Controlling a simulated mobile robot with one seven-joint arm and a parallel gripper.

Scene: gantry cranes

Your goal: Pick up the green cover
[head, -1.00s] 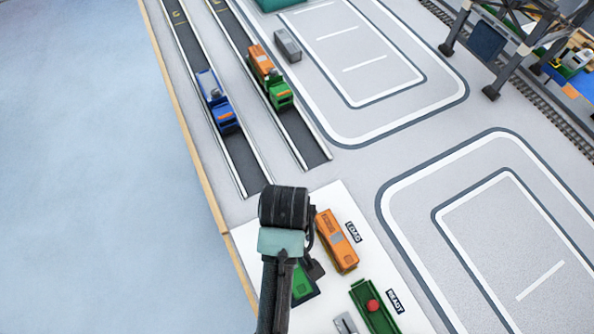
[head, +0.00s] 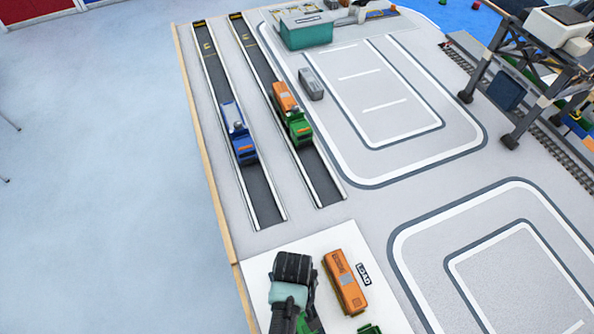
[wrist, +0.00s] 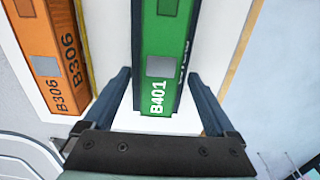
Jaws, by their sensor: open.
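The green cover, marked B401 with a grey square patch, fills the middle of the wrist view (wrist: 165,38). My gripper (wrist: 160,74) is open, with one dark finger on each side of the cover. I cannot tell whether the fingers touch it. In the head view, a bit of the green cover (head: 312,321) shows beside my gripper (head: 290,275), whose wrist hides most of it and the fingers.
An orange cover (head: 345,282) marked B306 lies close beside the green one on the white mat (head: 318,243). Part of another green thing (head: 370,329) shows at the bottom edge. Blue (head: 239,133) and orange-green (head: 292,115) trucks stand on the lanes beyond.

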